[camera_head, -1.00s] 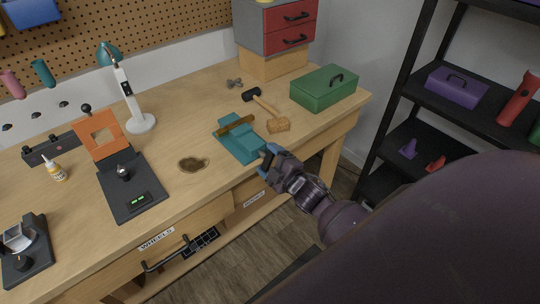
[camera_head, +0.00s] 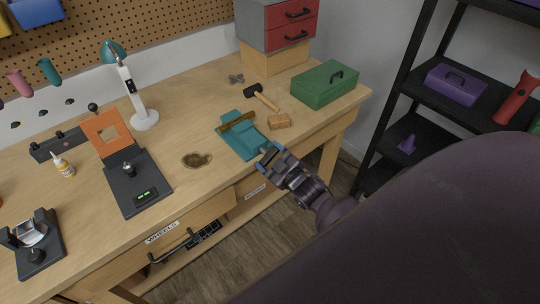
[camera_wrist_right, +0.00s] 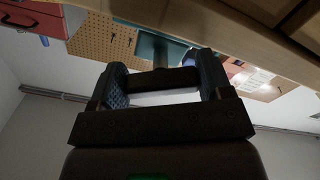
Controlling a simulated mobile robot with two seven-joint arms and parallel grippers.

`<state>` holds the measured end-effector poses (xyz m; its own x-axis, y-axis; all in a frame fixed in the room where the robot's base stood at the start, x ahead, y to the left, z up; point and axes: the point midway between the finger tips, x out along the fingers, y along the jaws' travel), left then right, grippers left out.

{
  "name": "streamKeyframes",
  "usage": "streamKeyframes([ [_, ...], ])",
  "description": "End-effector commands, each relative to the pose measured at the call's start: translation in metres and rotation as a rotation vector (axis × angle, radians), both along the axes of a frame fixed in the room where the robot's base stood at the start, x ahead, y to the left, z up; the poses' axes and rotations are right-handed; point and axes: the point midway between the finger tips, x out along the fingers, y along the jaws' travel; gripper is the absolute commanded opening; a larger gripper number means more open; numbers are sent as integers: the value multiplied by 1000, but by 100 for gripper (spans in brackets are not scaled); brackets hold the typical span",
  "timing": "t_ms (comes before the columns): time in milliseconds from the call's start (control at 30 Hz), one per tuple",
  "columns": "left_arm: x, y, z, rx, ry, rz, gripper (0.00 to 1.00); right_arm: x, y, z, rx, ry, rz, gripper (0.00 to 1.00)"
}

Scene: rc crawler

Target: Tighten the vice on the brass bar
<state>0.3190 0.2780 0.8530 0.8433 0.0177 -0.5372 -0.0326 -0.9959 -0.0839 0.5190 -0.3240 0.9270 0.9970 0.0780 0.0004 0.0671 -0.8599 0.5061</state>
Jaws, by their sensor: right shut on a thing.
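The teal vice (camera_head: 246,143) is at the front edge of the bench in the head view. The brass bar (camera_head: 236,122) lies across it at its jaws; I cannot tell how tightly they press on it. My right gripper (camera_head: 269,156) is at the front end of the vice, past the bench edge. In the right wrist view my right gripper (camera_wrist_right: 165,80) has its two blue-padded fingers on the ends of a dark crossbar, the vice handle (camera_wrist_right: 172,80). My left gripper is not in view.
A green toolbox (camera_head: 324,85) stands to the right. A brown stain (camera_head: 197,160) and a black stand with an orange frame (camera_head: 137,183) are to the left.

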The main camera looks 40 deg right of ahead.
Motion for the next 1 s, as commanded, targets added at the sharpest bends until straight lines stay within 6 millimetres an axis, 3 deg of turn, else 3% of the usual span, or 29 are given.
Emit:
streamKeyframes([
  [333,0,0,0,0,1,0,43,0,-1,-1,1,1,-1,49],
  [367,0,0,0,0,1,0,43,0,-1,-1,1,1,-1,75],
  [500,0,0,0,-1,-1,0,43,0,0,-1,1,1,-1,97],
  [833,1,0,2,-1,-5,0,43,-2,0,-1,0,1,-1,98],
  [1000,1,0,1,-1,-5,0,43,-18,-2,-2,0,2,0,98],
])
